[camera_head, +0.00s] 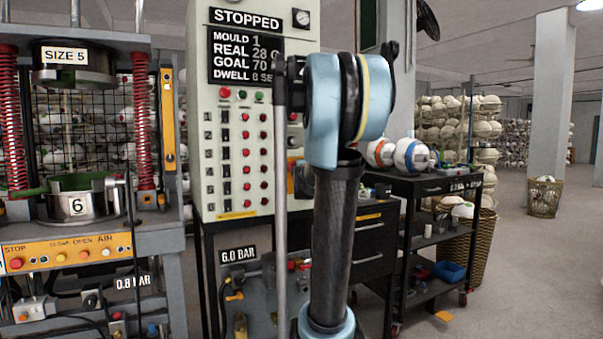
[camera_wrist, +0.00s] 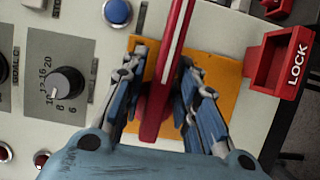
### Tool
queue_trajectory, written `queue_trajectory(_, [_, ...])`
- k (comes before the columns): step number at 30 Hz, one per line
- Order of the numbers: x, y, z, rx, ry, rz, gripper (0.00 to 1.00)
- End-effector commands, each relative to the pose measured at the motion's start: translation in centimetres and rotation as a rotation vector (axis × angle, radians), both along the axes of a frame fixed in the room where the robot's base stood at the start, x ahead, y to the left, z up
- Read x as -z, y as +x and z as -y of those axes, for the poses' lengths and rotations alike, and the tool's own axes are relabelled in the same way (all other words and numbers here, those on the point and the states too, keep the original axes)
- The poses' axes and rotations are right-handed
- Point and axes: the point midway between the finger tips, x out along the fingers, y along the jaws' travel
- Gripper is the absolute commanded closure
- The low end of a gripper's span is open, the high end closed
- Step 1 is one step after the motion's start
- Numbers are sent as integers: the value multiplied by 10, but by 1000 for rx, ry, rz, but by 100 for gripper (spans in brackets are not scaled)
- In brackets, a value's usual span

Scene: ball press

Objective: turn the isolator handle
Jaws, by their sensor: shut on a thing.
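The isolator handle (camera_wrist: 175,48) is a red bar with a pale stripe, on an orange plate (camera_wrist: 212,75) in the wrist view. It runs from the top edge of the picture, leaning slightly, down to a red hub between my fingers. My gripper (camera_wrist: 162,85) is shut on the handle, one blue-grey finger on each side. A red bracket marked LOCK (camera_wrist: 283,62) sits to the right, apart from the handle. In the head view my own arm hides the gripper and the handle.
The grey control cabinet (camera_head: 205,130) carries a STOPPED sign (camera_head: 246,19) and rows of buttons. A black knob (camera_wrist: 66,83) and a blue button (camera_wrist: 117,12) lie left of my fingers. A black cart (camera_head: 440,188) with balls stands right; the press (camera_head: 80,250) stands left.

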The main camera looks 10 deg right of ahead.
Motion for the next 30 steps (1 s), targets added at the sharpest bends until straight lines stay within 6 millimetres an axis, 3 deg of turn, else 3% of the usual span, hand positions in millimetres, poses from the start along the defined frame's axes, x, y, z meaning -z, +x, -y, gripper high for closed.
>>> queue_trajectory(14, [3, -1, -4, -5, -16, -3, 100])
queue_trajectory(15, [3, -1, -4, -5, -16, -3, 70])
queue_trajectory(16, [3, -1, -4, -5, -16, -3, 65])
queue_trajectory(30, [1, -6, -1, 0, -15, 1, 65])
